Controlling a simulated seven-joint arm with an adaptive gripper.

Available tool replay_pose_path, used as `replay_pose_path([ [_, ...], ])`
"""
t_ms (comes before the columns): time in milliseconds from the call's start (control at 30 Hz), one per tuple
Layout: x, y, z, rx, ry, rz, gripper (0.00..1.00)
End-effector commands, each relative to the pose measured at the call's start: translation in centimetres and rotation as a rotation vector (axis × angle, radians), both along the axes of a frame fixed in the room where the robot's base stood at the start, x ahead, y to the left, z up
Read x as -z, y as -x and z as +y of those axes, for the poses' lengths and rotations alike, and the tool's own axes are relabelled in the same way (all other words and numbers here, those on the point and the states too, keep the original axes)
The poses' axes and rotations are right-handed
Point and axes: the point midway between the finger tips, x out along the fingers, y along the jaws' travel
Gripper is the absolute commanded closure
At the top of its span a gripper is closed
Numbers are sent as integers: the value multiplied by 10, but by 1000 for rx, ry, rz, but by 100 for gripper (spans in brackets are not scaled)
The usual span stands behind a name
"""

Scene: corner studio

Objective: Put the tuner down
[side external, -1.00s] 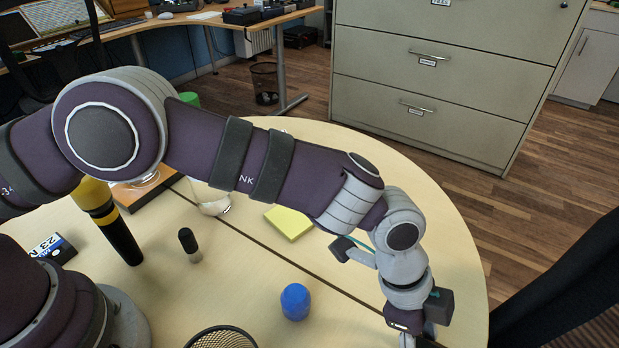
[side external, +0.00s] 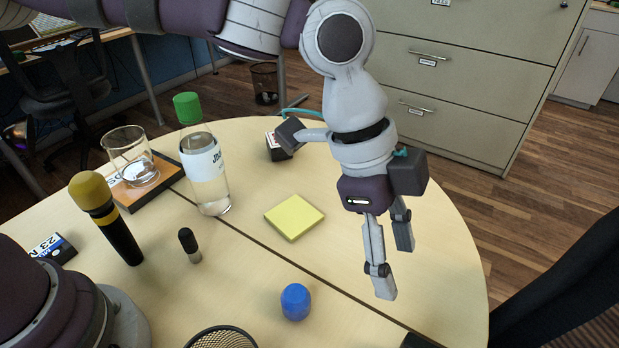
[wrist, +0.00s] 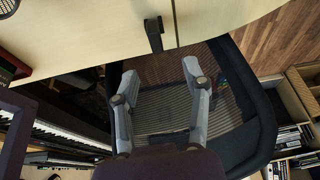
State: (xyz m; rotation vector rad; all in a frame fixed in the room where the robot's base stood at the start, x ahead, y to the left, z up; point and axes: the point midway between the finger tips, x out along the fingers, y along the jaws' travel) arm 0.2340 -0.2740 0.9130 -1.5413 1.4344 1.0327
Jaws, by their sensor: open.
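My gripper (side external: 394,264) is raised above the right part of the table, its fingers open and pointing down. In the wrist view my gripper (wrist: 160,78) has nothing between its fingertips. A small black object, which looks like the tuner (wrist: 153,34), rests near the table edge in the wrist view, ahead of and apart from the fingers. In the side view a dark piece at the bottom edge (side external: 420,341) is probably the same object, mostly cut off by the frame.
A yellow note pad (side external: 294,217) and a blue rounded object (side external: 295,301) lie left of my gripper. A chair (wrist: 165,105) is below the table edge.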

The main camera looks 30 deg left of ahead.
Motion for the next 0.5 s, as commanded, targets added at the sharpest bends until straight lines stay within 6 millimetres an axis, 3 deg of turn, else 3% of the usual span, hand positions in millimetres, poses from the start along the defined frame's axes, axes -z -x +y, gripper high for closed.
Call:
replay_pose_path([
  [133, -38, -15, 76, -325, -47, -58, 53],
  [233, -59, -10, 142, -635, -57, -87, 53],
  [300, -68, 4, 186, -868, -43, -100, 53],
  [400, -69, 31, 234, -1164, 3, -103, 53],
  [500, -63, 54, 261, -1372, 53, -93, 53],
])
